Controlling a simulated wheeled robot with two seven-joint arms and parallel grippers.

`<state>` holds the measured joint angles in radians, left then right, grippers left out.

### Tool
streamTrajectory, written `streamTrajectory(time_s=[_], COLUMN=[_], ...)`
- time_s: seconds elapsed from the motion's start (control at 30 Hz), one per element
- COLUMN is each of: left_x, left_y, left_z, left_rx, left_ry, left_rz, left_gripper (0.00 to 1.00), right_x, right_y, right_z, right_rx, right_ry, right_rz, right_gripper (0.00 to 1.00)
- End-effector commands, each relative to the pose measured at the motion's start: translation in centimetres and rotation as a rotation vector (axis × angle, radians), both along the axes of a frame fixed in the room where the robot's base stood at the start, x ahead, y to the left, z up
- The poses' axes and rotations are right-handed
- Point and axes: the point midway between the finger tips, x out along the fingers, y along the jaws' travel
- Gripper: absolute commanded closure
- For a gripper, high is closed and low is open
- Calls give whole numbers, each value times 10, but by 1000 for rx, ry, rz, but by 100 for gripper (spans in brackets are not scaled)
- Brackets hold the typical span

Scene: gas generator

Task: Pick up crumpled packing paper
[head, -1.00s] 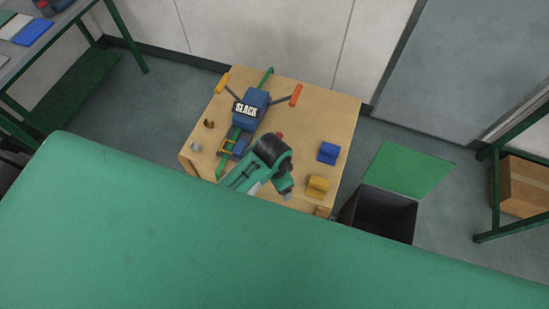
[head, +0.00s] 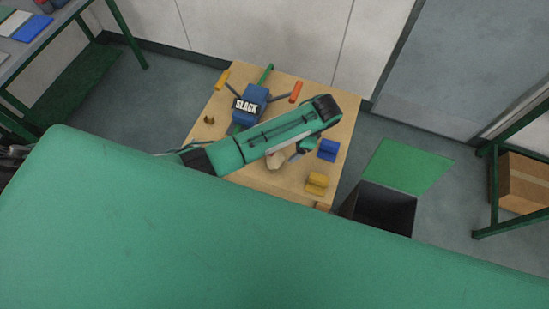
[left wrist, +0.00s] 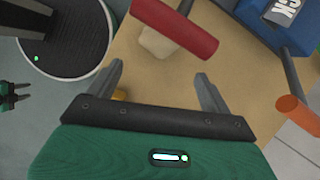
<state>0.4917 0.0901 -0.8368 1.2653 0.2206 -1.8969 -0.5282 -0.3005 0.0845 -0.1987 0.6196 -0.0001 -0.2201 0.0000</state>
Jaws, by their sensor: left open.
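A pale tan lump (head: 275,160), which looks like the crumpled packing paper, lies on the wooden table (head: 345,110), partly hidden under my left arm. In the left wrist view a pale tan piece (left wrist: 157,43) shows behind a red cylinder (left wrist: 178,27), which covers part of it. My left gripper (head: 300,151) is above the table, right of the lump in the head view. Its fingers (left wrist: 160,88) are spread and empty in the left wrist view. A small dark and green shape at that view's left edge may be my right gripper; I cannot tell its state.
A blue block (head: 328,150) and a yellow block (head: 317,183) sit on the right. A dark bin (head: 385,208) stands on the floor beside the table, near a green mat (head: 408,165).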

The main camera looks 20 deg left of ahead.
Motion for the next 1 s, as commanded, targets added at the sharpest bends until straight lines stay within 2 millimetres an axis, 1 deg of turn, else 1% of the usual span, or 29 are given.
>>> streamTrajectory(time_s=[0.03,0.1,0.2,0.3,0.57,0.8,0.9,1.0], left_x=[-3,-4,-7,-8,-11,-15,-16,-16], left_y=[5,10,17,21,28,39,43,44], left_z=[-7,-20,-38,-51,-69,-100,-108,-112], left_rx=[4,3,2,0,0,0,-1,-2], left_ry=[5,4,4,3,2,1,1,0], left_rz=[2,2,2,2,2,2,2,1], left_gripper=[17,17,17,17,17,17,17,17], right_x=[0,0,0,0,0,0,0,1], right_y=[0,0,2,4,10,8,6,5], right_z=[6,10,14,16,19,24,25,25], right_rx=[0,0,2,4,11,8,7,5], right_ry=[0,0,0,0,-1,0,0,-1], right_rz=[0,0,0,-1,-1,0,0,0], right_gripper=[64,64,64,64,64,64,64,64])
